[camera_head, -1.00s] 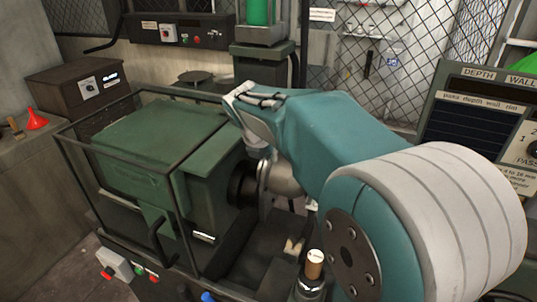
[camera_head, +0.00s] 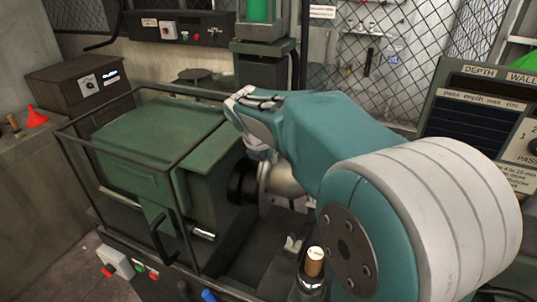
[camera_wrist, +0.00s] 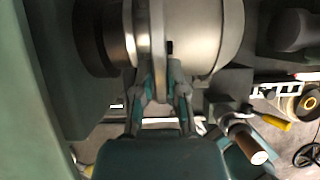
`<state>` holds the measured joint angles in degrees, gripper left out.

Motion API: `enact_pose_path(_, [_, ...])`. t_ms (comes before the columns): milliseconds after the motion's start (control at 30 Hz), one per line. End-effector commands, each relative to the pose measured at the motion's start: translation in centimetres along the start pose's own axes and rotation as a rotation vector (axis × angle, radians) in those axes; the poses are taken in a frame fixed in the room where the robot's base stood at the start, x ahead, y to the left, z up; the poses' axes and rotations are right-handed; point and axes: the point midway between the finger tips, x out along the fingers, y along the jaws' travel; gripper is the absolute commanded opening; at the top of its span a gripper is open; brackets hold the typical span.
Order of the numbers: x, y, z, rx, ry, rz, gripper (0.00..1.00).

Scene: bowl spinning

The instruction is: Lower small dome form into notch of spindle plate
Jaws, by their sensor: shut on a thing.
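A silver, rounded metal form (camera_wrist: 200,35), which I take for the small dome form, lies on its side in the wrist view. It also shows below my wrist in the body camera view (camera_head: 285,182). My gripper (camera_wrist: 161,88) is shut on its rim, with one finger on each side. A dark round spindle (camera_wrist: 100,35) lies to the left, and it shows black beside the green housing (camera_head: 241,184). A pale disc edge (camera_wrist: 144,40) stands between spindle and form. A small dark slot (camera_wrist: 170,47) shows near the rim. Whether form and plate touch is unclear.
The green machine housing (camera_head: 165,140) with a dark rail frame stands left of the spindle. A wooden-topped handle (camera_head: 314,262) rises below my arm. A yellow-handled tool part (camera_wrist: 272,121) lies at the wrist view's right. A gauge panel (camera_head: 480,125) stands at the right.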

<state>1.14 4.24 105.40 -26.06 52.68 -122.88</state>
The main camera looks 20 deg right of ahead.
Motion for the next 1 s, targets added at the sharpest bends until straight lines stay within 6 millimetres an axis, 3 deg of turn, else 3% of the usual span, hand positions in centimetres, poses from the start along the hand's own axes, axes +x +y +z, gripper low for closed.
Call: enact_pose_path(1000, [1.4, 0.1, -0.7, -0.001, -0.002, 0.000, 0.00])
